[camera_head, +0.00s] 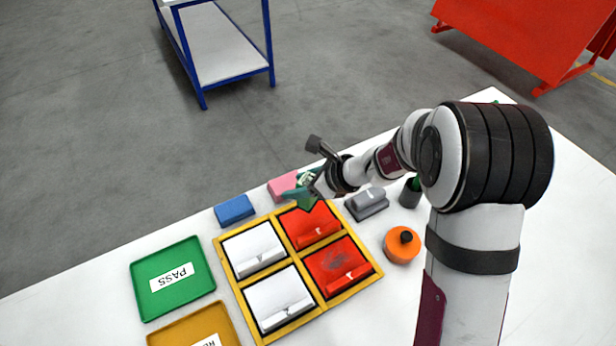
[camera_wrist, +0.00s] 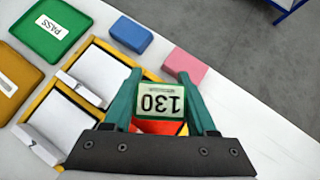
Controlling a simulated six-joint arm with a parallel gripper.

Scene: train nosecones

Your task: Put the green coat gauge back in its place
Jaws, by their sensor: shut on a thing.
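The green coat gauge (camera_wrist: 158,99) is held between the two teal fingers of my gripper (camera_wrist: 162,112). Its pale display reads 130 and appears upside down in the wrist view. In the head view the gauge (camera_head: 307,179) is small and partly covered by my gripper (camera_head: 308,193), which is above the far red piece (camera_head: 312,228) in the yellow-framed tray (camera_head: 232,281). A grey block-shaped holder (camera_head: 367,204) stands on the table just right of the tray. I cannot tell whether the gauge touches the red piece.
Two white pieces (camera_head: 254,249) and another red piece (camera_head: 338,268) fill the tray's other cells. Blue (camera_head: 234,210) and pink (camera_head: 284,187) blocks lie behind it. A green PASS tray (camera_head: 172,280) and yellow tray (camera_head: 195,328) stand left. An orange round object (camera_head: 402,246) and dark cup (camera_head: 410,194) stand right.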

